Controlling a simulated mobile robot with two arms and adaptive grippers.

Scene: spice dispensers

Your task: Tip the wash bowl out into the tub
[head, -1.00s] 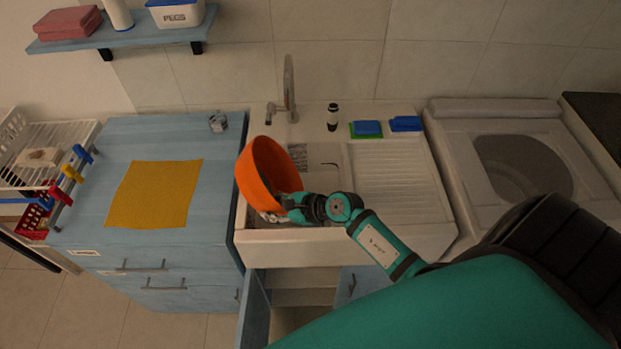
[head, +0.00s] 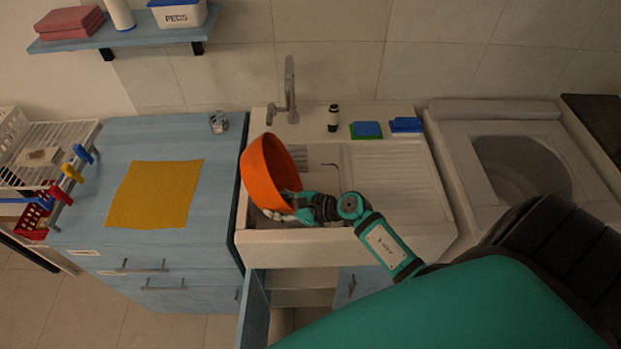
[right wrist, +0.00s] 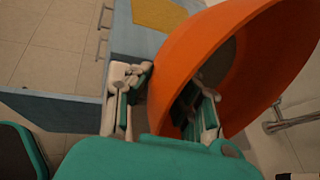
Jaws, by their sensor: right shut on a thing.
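The orange wash bowl (head: 264,172) is held over the left part of the white sink tub (head: 330,234). It is tilted steeply, with its open side facing right in the head view. My right gripper (head: 284,205) is shut on the bowl's lower rim. In the right wrist view the fingers (right wrist: 165,100) straddle the wall of the orange bowl (right wrist: 185,70). The part of the inside that shows looks dark, and I cannot tell whether anything is left in it. The left gripper is out of view.
A faucet (head: 290,95) stands behind the tub. A dark-capped bottle (head: 333,118), a green-and-blue sponge (head: 366,130) and a blue sponge (head: 405,125) sit on the back ledge. A ribbed drainboard (head: 395,180) lies right. A blue cabinet (head: 120,145) with a yellow cloth (head: 155,194) stands left.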

